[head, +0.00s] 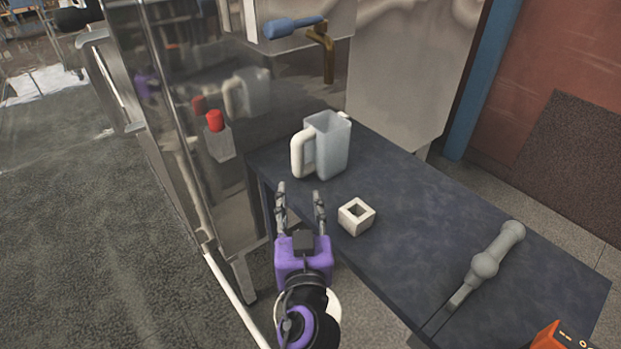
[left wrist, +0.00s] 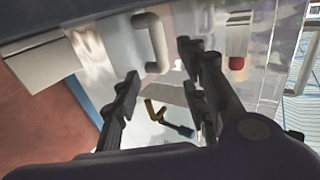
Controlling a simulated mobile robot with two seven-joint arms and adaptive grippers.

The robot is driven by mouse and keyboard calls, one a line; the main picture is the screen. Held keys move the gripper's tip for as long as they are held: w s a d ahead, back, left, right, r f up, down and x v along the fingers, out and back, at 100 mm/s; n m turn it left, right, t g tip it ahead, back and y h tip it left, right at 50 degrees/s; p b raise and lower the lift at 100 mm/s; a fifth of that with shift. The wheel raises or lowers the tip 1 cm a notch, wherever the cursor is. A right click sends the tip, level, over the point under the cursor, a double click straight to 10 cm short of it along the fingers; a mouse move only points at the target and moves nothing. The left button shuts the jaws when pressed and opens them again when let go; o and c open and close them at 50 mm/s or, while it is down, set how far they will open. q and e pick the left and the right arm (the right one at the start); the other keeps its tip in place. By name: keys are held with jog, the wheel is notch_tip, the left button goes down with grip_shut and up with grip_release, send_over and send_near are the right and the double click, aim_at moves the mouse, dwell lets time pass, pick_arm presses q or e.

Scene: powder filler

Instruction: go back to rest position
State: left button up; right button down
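My left gripper (head: 300,208) is open and empty in the head view, its two fingers apart and pointing toward the machine. It is in front of a clear jug (head: 332,146) with a white handle, which stands upright on the dark table. The gripper and the jug look apart. In the left wrist view the open fingers (left wrist: 160,95) show with nothing between them, and the jug's handle (left wrist: 152,42) is above them.
A white hollow block (head: 356,216) sits on the dark table (head: 420,215) right of my gripper. The steel machine has a blue-handled tap (head: 293,27) and a red button (head: 215,120).

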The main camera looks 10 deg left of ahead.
jog(key=shift+s, duration=0.1)
pick_arm(q)
jog(key=s+a+f+g, duration=0.5)
jog(key=s+a+f, duration=0.1)
jog(key=s+f, duration=0.4)
jog(key=s+a+f+g, duration=0.5)
jog(key=s+a+f, duration=0.1)
jog(key=s+f, duration=0.4)
jog(key=s+d+f+m+g+h, duration=0.1)
jog(key=s+g+h, duration=0.15)
jog(key=s, duration=0.65)
jog(key=s+f+m+g+h, duration=0.1)
jog(key=s+f+m+g, duration=0.15)
jog(key=s, duration=0.65)
jog(key=s+d+f+m+g+h, duration=0.1)
jog(key=s+g, duration=0.2)
jog(key=s, duration=0.7)
jog(key=w+d+t+h+p, duration=0.1)
jog(key=w+d+t+p, duration=0.2)
jog(key=w+t+p, duration=0.5)
jog(key=w, duration=0.8)
jog(key=shift+d+f+t, duration=0.15)
jog(key=shift+f+t, duration=0.1)
jog(key=shift+t, duration=0.15)
pick_arm(e)
jog(key=w+a+r, duration=0.1)
jog(key=w+r, duration=0.2)
jog(key=r, duration=0.5)
jog(key=shift+r+t, duration=0.15)
jog(key=shift+t, duration=0.25)
